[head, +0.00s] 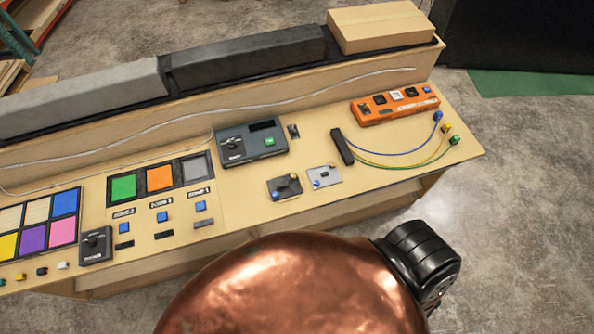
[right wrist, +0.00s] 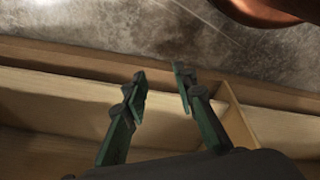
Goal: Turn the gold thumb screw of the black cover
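The black cover (head: 285,187) is a small dark plate lying on the console top, right of the blue buttons. It has small blue and gold spots at its corners, too small to tell apart well; the gold one seems to be on its right side. In the right wrist view my right gripper (right wrist: 158,82) is open and empty, with its green fingers apart. It faces the wooden front structure of the console and the floor, and the cover is not in that view. In the head view neither gripper shows. My left gripper is out of view.
A light grey plate (head: 325,177) lies just right of the cover. A dark box with a green button (head: 252,142) stands behind. A black block (head: 342,147) with coloured cables and an orange box (head: 395,105) are further right. My copper-coloured body part fills the bottom centre.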

